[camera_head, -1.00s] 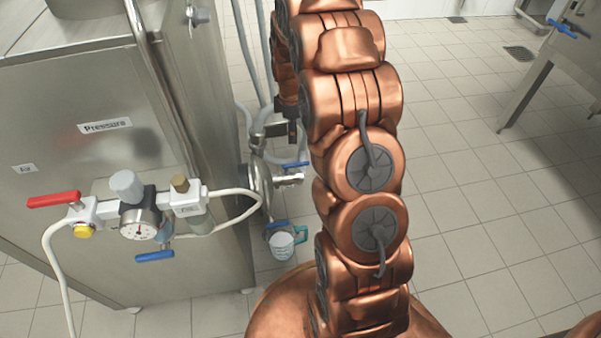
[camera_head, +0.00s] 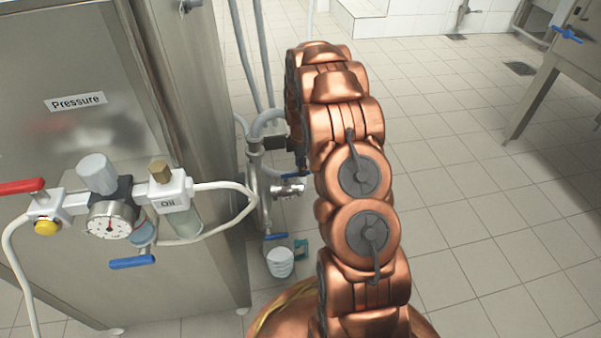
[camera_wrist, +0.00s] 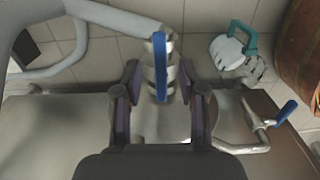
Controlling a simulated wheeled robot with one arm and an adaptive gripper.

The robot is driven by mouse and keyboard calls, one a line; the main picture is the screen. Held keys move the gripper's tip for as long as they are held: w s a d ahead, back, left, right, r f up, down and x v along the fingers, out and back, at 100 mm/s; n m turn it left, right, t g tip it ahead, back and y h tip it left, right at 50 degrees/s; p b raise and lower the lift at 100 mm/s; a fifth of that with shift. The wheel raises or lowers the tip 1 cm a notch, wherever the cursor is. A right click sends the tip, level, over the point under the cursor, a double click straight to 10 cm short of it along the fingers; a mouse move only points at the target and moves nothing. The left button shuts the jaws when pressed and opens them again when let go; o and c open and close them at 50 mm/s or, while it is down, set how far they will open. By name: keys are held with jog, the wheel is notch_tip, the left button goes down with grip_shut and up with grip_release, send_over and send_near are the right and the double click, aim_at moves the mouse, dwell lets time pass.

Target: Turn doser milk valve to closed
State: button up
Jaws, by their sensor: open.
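A pipe valve with a blue lever (camera_head: 294,175) sits on the metal pipework beside the steel cabinet. In the wrist view a blue lever (camera_wrist: 160,64) stands lengthwise between the fingers of my gripper (camera_wrist: 159,78). The fingers are open, one on each side of the lever, with gaps visible; contact cannot be seen. In the head view my gripper is mostly hidden behind my arm, near the upper pipe valve. A lower blue lever (camera_head: 275,237) is above a white cup; another blue lever (camera_wrist: 285,112) shows at right in the wrist view. No valve label is readable.
The steel cabinet (camera_head: 75,140) carries a pressure regulator (camera_head: 110,220) with red and blue levers. A white cup with a teal handle (camera_head: 280,262) stands below the pipework; it also shows in the wrist view (camera_wrist: 226,50). Open tiled floor (camera_head: 450,220) lies to the right.

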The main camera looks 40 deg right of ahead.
notch_tip(320, 180, down, 2)
jog(key=shift+f, duration=0.1)
grip_shut()
dwell(0.4)
dwell(0.3)
